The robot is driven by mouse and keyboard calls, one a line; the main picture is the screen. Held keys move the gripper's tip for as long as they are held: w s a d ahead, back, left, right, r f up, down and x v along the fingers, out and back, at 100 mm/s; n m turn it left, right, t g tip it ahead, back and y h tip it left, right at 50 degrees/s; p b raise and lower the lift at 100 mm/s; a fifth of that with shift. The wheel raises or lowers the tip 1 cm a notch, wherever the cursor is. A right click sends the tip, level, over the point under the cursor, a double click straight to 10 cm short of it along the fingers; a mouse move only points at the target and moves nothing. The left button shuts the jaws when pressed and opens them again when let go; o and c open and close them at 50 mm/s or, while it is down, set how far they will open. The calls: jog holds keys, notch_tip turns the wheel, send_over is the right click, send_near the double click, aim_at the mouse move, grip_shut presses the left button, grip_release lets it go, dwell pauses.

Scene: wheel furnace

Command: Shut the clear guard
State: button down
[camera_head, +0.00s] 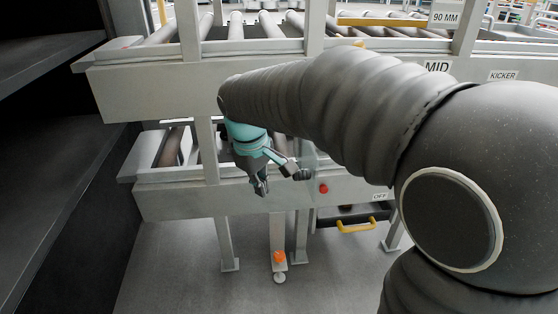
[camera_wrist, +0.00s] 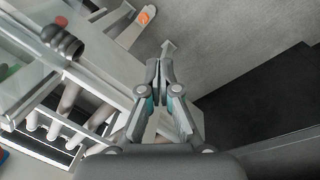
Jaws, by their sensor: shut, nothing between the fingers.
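The clear guard (camera_head: 308,156) is a see-through panel by the lower conveyor, seen nearly edge-on in the head view. In the wrist view the guard (camera_wrist: 22,62) fills the upper left, over the rollers. A dark ribbed knob (camera_wrist: 63,41) stands along its bar, and what looks like this knob (camera_head: 302,174) shows right of my gripper in the head view. How far the guard is swung is hard to tell. My gripper (camera_head: 261,188) is teal and grey, shut and empty, pointing down in front of the lower conveyor. Its fingertips (camera_wrist: 160,72) are together, apart from the knob.
The lower conveyor frame (camera_head: 170,203) and upper conveyor frame (camera_head: 150,84) stand close around my arm. A red button (camera_head: 323,188) and a yellow handle (camera_head: 355,226) are to the right. Dark shelving (camera_head: 50,150) borders the left.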

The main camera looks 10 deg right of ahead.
jog(key=w+a+r+n+h, duration=0.1)
jog(key=w+a+n, duration=0.25)
jog(key=w, duration=0.25)
notch_tip(320, 180, up, 6)
jog(key=d+n+g+h, duration=0.1)
jog(key=d+n+h, duration=0.1)
jog(key=n, duration=0.4)
jog(key=d+f+b, duration=0.1)
jog(key=d+f, duration=0.6)
jog(key=f, duration=0.2)
jog(key=shift+w+d+f+b, duration=0.2)
jog(key=shift+w+d+b, duration=0.15)
jog(key=shift+w, duration=0.1)
jog(key=shift+n, duration=0.25)
